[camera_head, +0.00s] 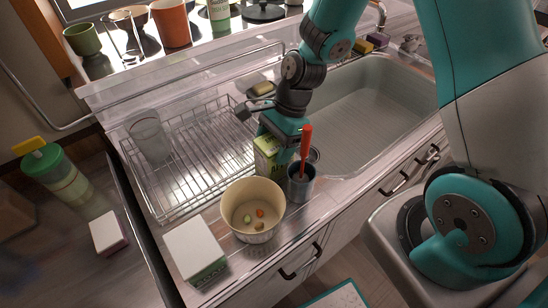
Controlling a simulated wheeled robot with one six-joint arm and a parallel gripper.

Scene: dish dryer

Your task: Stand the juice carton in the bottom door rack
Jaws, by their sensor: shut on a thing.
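The juice carton, a green and white box (265,153), stands upright or nearly so at the counter, behind the cream tub. My gripper (280,138) reaches down from above and is shut on its upper part. The gripper hides some of the carton, and the tub and grey cup stand close in front. I cannot tell whether the carton's base touches the counter. I cannot make out a door rack in this view.
A cream tub (237,219) with small food pieces and a grey cup (301,188) with a red-handled utensil crowd the carton. A white box (193,248), wire dish rack (205,150) with a glass (147,134), sink (365,110) and green bottle (66,181) surround them.

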